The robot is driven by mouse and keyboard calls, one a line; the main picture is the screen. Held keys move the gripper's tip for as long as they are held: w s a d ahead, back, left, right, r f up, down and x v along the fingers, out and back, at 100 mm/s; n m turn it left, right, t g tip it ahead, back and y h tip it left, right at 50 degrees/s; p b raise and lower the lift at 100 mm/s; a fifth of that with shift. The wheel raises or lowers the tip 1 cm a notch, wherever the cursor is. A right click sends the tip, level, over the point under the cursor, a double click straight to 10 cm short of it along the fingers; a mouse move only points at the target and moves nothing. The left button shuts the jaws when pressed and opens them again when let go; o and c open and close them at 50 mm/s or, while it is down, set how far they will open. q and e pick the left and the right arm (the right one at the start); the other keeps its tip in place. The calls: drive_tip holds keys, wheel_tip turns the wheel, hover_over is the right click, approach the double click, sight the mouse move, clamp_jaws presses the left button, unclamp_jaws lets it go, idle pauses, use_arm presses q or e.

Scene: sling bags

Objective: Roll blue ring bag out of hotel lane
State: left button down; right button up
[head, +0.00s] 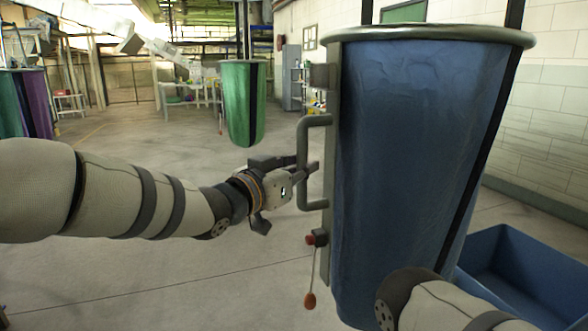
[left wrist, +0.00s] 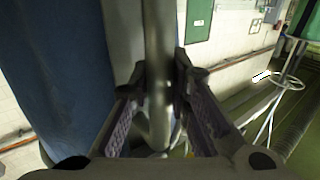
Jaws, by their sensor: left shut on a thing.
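The blue ring bag (head: 415,150) hangs large at the right of the head view, its round metal rim (head: 430,35) at the top. A grey upright bracket with a bar handle (head: 302,145) runs down its left side. My left gripper (head: 300,183) reaches this handle from the left. In the left wrist view its fingers (left wrist: 162,85) stand on both sides of the handle bar (left wrist: 158,45), and it is shut on the bar. The blue bag fabric (left wrist: 50,70) fills the left of that view. My right forearm shows at lower right; the right gripper is out of sight.
A red knob with a hanging pull (head: 310,298) sits below the handle. A blue open bin (head: 500,265) stands at the lower right, close to the bag. A green bag (head: 243,100) hangs farther back. Purple and green bags (head: 35,105) hang at far left. The middle floor is clear.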

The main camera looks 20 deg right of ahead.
use_arm(q)
drive_tip(key=shift+s+f, duration=0.1)
drive_tip(key=shift+s, duration=0.05)
drive_tip(key=c, duration=1.5)
unclamp_jaws()
drive_tip(key=v, duration=1.2)
